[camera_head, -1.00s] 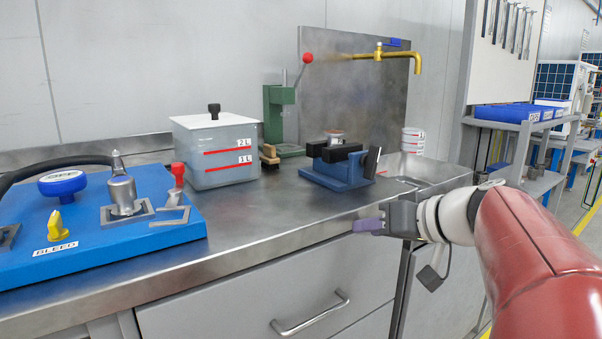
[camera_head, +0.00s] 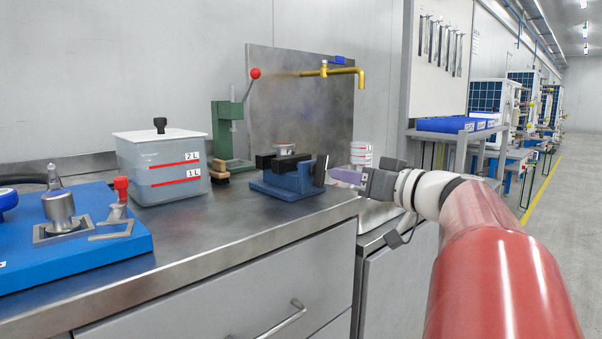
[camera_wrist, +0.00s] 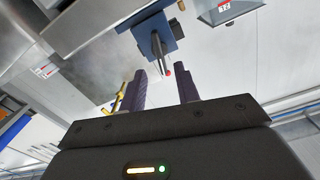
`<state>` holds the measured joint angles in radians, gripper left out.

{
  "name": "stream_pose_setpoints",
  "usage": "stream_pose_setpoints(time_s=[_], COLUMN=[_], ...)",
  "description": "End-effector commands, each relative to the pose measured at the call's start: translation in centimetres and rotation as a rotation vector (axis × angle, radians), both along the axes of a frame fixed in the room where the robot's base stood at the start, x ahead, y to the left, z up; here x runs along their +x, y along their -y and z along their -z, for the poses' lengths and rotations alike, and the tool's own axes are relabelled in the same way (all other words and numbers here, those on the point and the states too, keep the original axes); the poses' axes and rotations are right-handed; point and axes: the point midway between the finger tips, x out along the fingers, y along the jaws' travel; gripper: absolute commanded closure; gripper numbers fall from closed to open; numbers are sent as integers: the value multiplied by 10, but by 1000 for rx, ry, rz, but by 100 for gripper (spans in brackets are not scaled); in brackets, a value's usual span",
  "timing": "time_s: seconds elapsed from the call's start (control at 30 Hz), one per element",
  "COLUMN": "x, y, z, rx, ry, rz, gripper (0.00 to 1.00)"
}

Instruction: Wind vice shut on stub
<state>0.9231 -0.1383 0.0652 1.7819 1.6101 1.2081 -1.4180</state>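The blue vice (camera_head: 290,182) with black jaws stands on the steel bench near its right end. A dark upright bar (camera_head: 320,171) is at its right end.
A green press (camera_head: 226,133) with a red-knobbed lever and a brass tap (camera_head: 332,71) are behind the vice. A lidded tank (camera_head: 160,165) and a blue test panel (camera_head: 75,245) stand left. The bench front is clear. A shelf with blue bins (camera_head: 455,125) is at right.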

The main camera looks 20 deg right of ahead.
Motion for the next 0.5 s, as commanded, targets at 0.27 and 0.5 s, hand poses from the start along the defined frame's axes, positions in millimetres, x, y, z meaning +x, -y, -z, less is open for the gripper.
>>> stream_pose_setpoints(time_s=[0.27,0.5], x=[42,58], y=[-15,-21], z=[-1,0], rx=[2,1], ry=[-3,-3], rz=[-3,0], gripper=[68,68])
